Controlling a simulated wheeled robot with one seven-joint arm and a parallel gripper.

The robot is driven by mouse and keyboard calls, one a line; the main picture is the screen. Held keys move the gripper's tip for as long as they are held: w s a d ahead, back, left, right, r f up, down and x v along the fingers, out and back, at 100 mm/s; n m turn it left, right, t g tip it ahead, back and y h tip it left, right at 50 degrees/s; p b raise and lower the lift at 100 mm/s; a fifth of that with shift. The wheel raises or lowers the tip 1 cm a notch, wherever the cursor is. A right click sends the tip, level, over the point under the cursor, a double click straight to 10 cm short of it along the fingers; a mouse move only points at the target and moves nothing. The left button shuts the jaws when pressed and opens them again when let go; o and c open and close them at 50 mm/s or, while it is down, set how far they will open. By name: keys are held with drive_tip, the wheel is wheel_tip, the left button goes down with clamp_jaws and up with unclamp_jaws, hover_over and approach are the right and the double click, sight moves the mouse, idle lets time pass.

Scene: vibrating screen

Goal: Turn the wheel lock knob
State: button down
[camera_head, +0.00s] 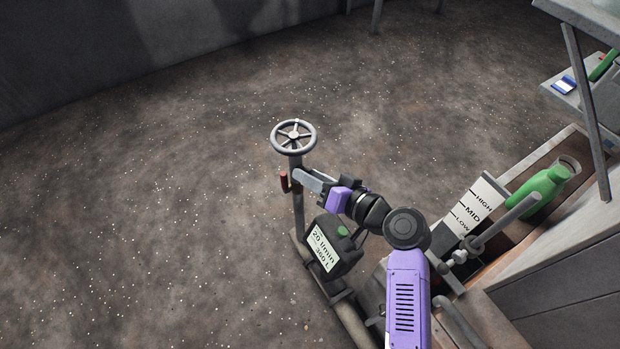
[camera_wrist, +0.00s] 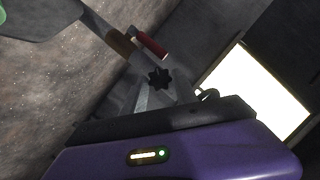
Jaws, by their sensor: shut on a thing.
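A grey handwheel (camera_head: 293,137) with spokes tops an upright post, seen in the head view. My gripper (camera_head: 300,176) reaches the post just below the wheel from the right. In the wrist view a small black star-shaped lock knob (camera_wrist: 159,77) shows at the fingertips, and my gripper (camera_wrist: 160,88) is shut on it. The fingers partly cover the knob's lower side. In the head view the knob is hidden behind my gripper. A red handle (camera_head: 284,181) hangs beside the post and also shows above the knob in the wrist view (camera_wrist: 150,45).
A dark meter box (camera_head: 335,246) with a label sits on the pipe (camera_head: 350,322) below my arm. At the right are a HIGH/MID/LOW gauge (camera_head: 477,206), a green bottle (camera_head: 540,190) and a bench. The floor to the left is clear.

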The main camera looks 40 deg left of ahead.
drive_tip(key=shift+w+f+m+g+y+b, duration=0.15)
drive_tip(key=shift+m+g+y+b, duration=0.2)
drive_tip(key=shift+m+y+b, duration=0.7)
drive_tip(key=shift+s+f+m+g+y+b, duration=0.1)
drive_tip(key=shift+f+m+g+y+b, duration=0.15)
drive_tip(key=shift+m, duration=1.45)
drive_tip(key=shift+w+f+m+g+y+b, duration=0.1)
drive_tip(key=shift+m+g+y+b, duration=0.45)
drive_tip(key=shift+m, duration=0.8)
drive_tip(key=c, duration=1)
unclamp_jaws()
drive_tip(key=shift+r, duration=0.1)
drive_tip(key=shift+o, duration=0.2)
